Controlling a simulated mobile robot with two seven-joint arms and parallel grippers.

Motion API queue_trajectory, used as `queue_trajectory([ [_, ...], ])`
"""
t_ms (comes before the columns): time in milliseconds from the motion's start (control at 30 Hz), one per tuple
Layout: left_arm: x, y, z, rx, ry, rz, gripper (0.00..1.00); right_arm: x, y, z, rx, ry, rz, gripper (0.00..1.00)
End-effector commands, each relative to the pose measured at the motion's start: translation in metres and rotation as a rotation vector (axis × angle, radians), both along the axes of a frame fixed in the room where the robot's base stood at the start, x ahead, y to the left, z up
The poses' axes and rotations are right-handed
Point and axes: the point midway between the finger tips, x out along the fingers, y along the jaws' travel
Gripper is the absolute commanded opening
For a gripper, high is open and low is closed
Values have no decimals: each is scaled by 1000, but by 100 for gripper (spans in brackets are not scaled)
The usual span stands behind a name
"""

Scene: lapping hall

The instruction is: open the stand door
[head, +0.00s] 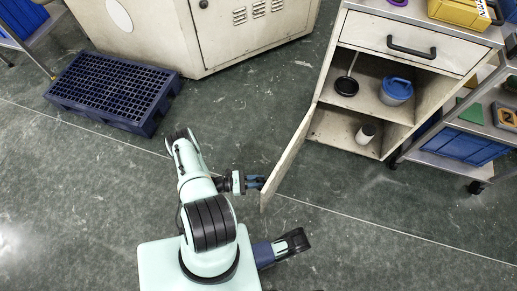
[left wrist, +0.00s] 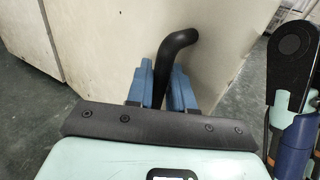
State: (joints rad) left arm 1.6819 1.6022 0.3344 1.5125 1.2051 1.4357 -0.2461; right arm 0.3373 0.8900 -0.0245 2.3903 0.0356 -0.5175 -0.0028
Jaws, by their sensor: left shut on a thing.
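The stand (head: 405,40) is a cream cabinet at the upper right of the head view. Its door (head: 288,155) is swung wide open towards me, showing the shelves inside. My left gripper (head: 257,182) is at the door's outer face, near its free edge. In the left wrist view, my left gripper's blue fingers (left wrist: 162,88) are shut on the black bent door handle (left wrist: 182,42), with the door's pale panel (left wrist: 115,50) behind. The handle is hidden by the gripper in the head view.
Inside the stand are a blue-lidded tub (head: 397,91), a black round item (head: 346,86) and a white bottle (head: 366,132). A closed drawer (head: 410,47) is above. A wheeled rack (head: 480,130) stands to the right. A blue pallet (head: 110,90) lies left; the floor between is clear.

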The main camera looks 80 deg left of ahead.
Motion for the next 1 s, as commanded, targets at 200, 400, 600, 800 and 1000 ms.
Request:
queue_trajectory([
  [200, -3, -3, -2, -4, 10, -5, 35, 0, 0, 0, 0, 0, 0, 43],
  [400, -2, -1, -1, -2, 5, -3, 39, 0, 0, 0, 0, 0, 0, 43],
  [600, -7, 0, -1, 0, 5, -1, 39, 1, 0, 1, 0, -2, 1, 43],
  [800, -40, 6, -1, 2, 6, 2, 39, 4, 1, 4, -1, -15, 1, 43],
  [1000, -86, 13, -1, 0, 7, 0, 39, 6, 1, 5, 0, -21, 3, 43],
])
